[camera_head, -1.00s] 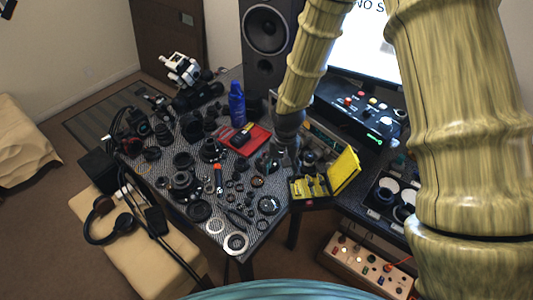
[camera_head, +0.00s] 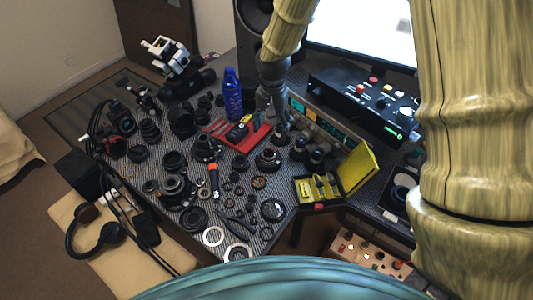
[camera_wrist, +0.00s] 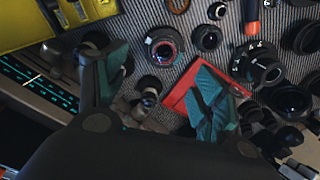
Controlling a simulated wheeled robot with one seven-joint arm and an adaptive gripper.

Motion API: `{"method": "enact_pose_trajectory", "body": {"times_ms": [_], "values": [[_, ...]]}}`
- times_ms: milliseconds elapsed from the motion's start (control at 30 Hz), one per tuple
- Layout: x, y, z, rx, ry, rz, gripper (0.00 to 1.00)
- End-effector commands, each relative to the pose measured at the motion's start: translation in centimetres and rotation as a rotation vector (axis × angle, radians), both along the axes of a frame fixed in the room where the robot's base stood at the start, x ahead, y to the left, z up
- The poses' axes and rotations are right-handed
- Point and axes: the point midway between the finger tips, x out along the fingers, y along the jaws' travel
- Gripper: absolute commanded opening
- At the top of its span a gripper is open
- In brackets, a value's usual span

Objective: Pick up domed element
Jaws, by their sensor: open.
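I cannot tell for sure which piece is the domed element. A shiny dark round lens piece (camera_head: 272,209) lies near the front right table edge in the head view. A black lens part with a reddish ring (camera_wrist: 163,50) lies just beyond my fingertips in the wrist view. A smaller dark lens part (camera_wrist: 207,38) lies beside it. My gripper (camera_wrist: 160,75) is open, with green pads, and holds nothing. In the head view my gripper (camera_head: 282,125) is over the back right of the table, beside the red tray (camera_head: 258,135).
A yellow open case (camera_head: 320,188) stands at the table's right edge. An orange-handled screwdriver (camera_head: 213,172) and many loose lens parts crowd the table. A control box (camera_head: 360,100) and monitor (camera_head: 370,32) are at the back.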

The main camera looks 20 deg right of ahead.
Motion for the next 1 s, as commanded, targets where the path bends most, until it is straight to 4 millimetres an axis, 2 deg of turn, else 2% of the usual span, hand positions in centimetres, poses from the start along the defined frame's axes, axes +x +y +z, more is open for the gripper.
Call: {"method": "enact_pose_trajectory", "body": {"times_ms": [33, 100, 367, 800, 1000], "values": [[0.0, 0.0, -1.4, 0.0, 0.0, 0.0, 0.69], [0.0, 0.0, -2.1, 0.0, 0.0, 0.0, 0.69], [-0.1, -0.2, -3.3, 0.0, 0.001, -0.002, 0.69], [0.0, -0.1, -7.8, -0.001, 0.002, 0.0, 0.69], [0.1, 0.1, -8.5, 0.0, 0.0, 0.0, 0.69]]}}
